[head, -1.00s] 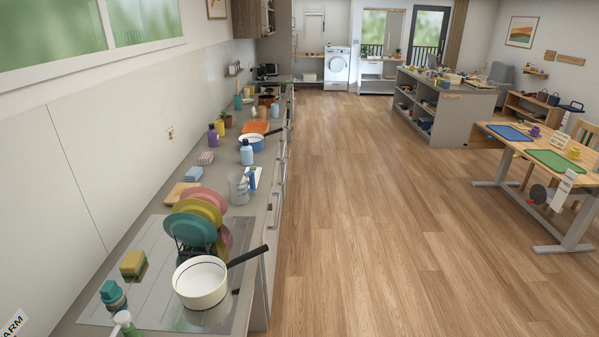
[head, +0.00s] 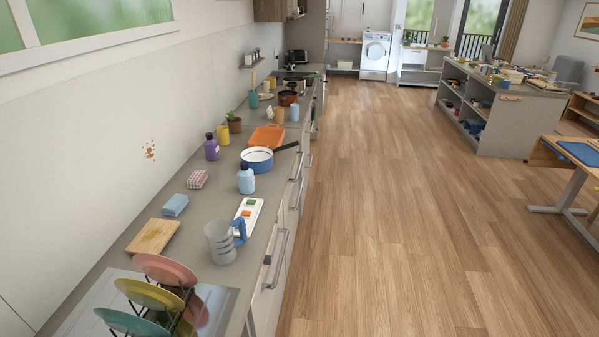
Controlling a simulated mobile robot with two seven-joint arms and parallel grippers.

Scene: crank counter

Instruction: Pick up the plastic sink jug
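The plastic sink jug (head: 219,243) is a clear greyish jug with a blue handle (head: 240,229) on its right side. It stands upright on the grey counter (head: 201,207) near the front edge, just beyond the dish rack. Neither of my grippers shows in the head view.
Coloured plates (head: 166,269) stand in a rack nearer than the jug. A wooden board (head: 154,236) lies to its left. A white panel with coloured buttons (head: 247,214) and a light blue bottle (head: 246,179) are behind it. The wooden floor (head: 380,220) right of the counter is clear.

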